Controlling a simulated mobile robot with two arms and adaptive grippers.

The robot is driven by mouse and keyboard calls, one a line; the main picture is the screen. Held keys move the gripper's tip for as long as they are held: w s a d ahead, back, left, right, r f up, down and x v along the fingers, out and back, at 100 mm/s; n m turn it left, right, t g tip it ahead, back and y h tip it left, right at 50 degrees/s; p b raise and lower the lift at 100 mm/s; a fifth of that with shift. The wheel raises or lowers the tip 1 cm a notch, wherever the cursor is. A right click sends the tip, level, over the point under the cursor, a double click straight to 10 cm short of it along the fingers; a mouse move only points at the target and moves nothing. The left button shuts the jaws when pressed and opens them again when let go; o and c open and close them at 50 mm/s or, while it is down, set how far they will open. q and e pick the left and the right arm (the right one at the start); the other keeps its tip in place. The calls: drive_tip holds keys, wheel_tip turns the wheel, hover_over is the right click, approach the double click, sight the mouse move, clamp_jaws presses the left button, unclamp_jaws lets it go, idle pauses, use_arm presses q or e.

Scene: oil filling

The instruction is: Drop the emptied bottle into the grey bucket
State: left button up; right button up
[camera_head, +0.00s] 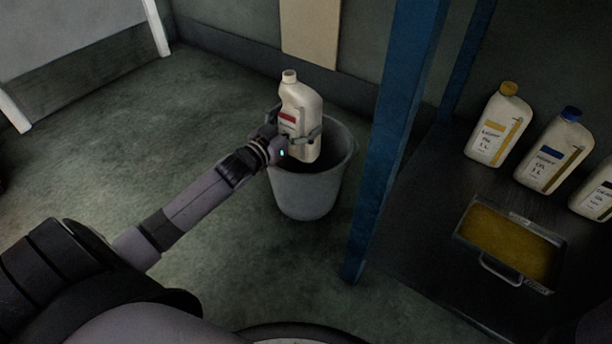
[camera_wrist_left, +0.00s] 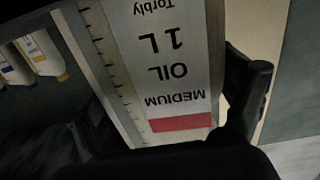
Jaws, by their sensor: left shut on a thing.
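The white bottle (camera_head: 300,104) has a red mark on its label and an uncapped neck, and stands nearly upright in my left gripper (camera_head: 298,141). The gripper is shut around its body. In the left wrist view the bottle (camera_wrist_left: 160,70) fills the middle, its label reading "MEDIUM OIL 1 L" upside down. The grey bucket (camera_head: 306,194) stands on the floor, and the bottle's lower end shows over its open mouth. I cannot tell how deep the bottle's base sits relative to the rim. My right gripper is not in view.
A blue post (camera_head: 390,130) rises just right of the bucket. Right of it, a dark shelf (camera_head: 420,240) bears a yellow-capped bottle (camera_head: 499,125), a blue-capped bottle (camera_head: 555,152), another bottle at the edge and a tray of yellow oil (camera_head: 508,243). The floor left of the bucket is clear.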

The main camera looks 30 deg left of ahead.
use_arm(q)
drive_tip(key=shift+f, duration=0.35)
drive_tip(key=o, duration=1.7)
drive_tip(key=shift+c, duration=0.2)
drive_tip(key=s+a, duration=0.1)
drive_tip(key=s, duration=1.1)
drive_tip(key=shift+a, duration=0.15)
